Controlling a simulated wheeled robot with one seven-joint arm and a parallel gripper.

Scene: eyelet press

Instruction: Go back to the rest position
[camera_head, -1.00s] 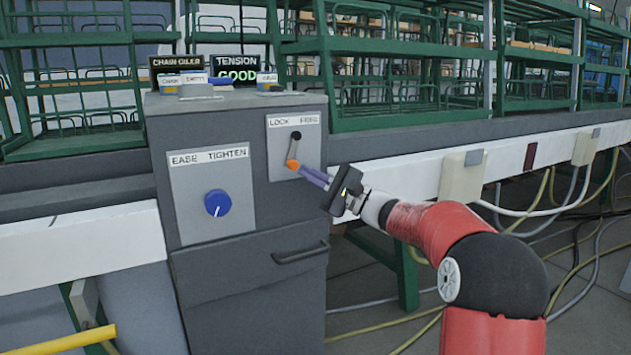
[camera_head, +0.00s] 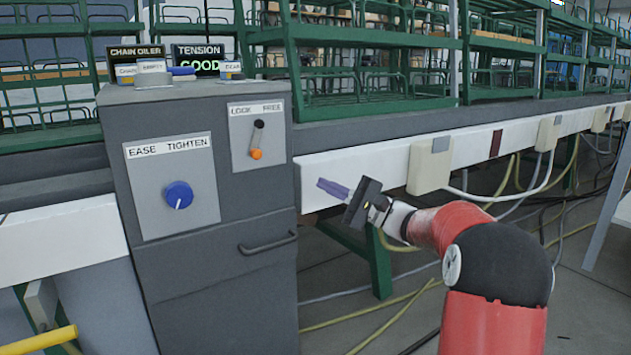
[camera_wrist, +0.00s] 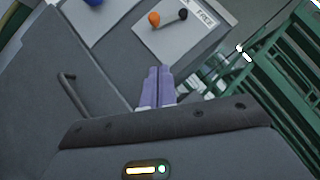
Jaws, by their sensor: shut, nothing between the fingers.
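My gripper (camera_head: 326,187) is at the end of my red arm, to the right of the grey cabinet (camera_head: 215,290) and in front of the white beam. Its purple fingers are shut together with nothing between them. They also show in the wrist view (camera_wrist: 161,84), pointing toward the cabinet. The lever with an orange knob (camera_head: 256,154) sits on the LOCK/FREE plate; the knob is low, below a black pivot. My gripper is apart from it. The orange knob also shows in the wrist view (camera_wrist: 154,19).
A blue dial (camera_head: 178,194) sits on the EASE/TIGHTEN plate. A drawer handle (camera_head: 268,243) juts from the cabinet front. A TENSION sign (camera_head: 198,58) reads GOOD. Green racks (camera_head: 370,70) stand behind. Outlet boxes (camera_head: 430,166) and cables line the white beam (camera_head: 480,143).

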